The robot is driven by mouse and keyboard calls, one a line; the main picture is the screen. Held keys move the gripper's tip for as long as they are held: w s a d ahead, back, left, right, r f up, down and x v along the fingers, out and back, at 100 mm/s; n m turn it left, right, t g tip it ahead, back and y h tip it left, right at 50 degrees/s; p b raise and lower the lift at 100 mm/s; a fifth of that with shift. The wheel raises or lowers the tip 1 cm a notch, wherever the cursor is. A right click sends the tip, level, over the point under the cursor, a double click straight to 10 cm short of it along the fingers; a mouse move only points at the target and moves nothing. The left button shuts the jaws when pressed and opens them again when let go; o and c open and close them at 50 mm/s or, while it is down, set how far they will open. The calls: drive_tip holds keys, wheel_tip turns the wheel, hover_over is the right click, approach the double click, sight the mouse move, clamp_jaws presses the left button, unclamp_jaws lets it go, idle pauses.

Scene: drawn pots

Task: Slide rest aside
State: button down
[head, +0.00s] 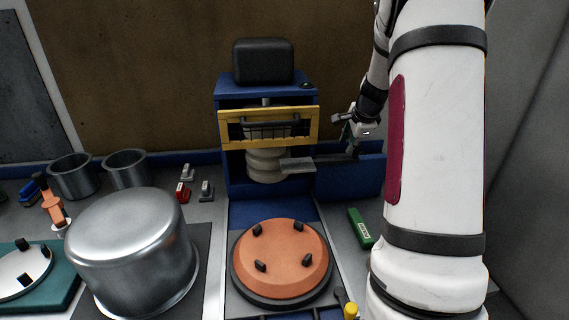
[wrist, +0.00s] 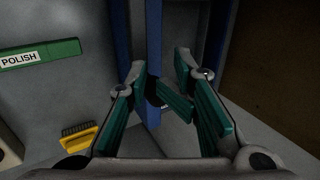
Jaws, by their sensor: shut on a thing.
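The rest (head: 297,165) is a flat grey plate on a dark bar, in front of the pale stacked rings (head: 264,165) in the blue machine. The bar runs right to my gripper (head: 352,143), at the machine's right side above a low blue panel (head: 365,180). My gripper is shut on the rest's end. In the wrist view, the teal-padded fingers (wrist: 163,108) stand on either side of a blue upright (wrist: 153,50). The exact contact is hidden between the fingers.
A yellow guard (head: 267,112) spans the machine above the rest. An orange disc (head: 282,258) with black pegs lies in front. A large steel pot (head: 132,245) stands front left. A green polish box (head: 361,228) and a yellow brush (wrist: 80,138) lie near the right side.

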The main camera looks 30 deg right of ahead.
drive_tip(key=s+d+f, duration=0.1)
drive_tip(key=s+d, duration=0.5)
drive_tip(key=d, duration=0.5)
drive_tip(key=shift+s+f+b, duration=0.15)
drive_tip(key=shift+f+b, duration=0.05)
drive_tip(key=shift+b, duration=0.1)
idle(1.6)
drive_tip(key=shift+a, duration=0.15)
drive_tip(key=p+v, duration=0.3)
drive_tip(key=v, duration=0.5)
drive_tip(key=shift+w+r+p, duration=0.3)
drive_tip(key=shift+r+p, duration=0.05)
drive_tip(key=shift+r, duration=0.05)
idle(0.3)
idle(0.4)
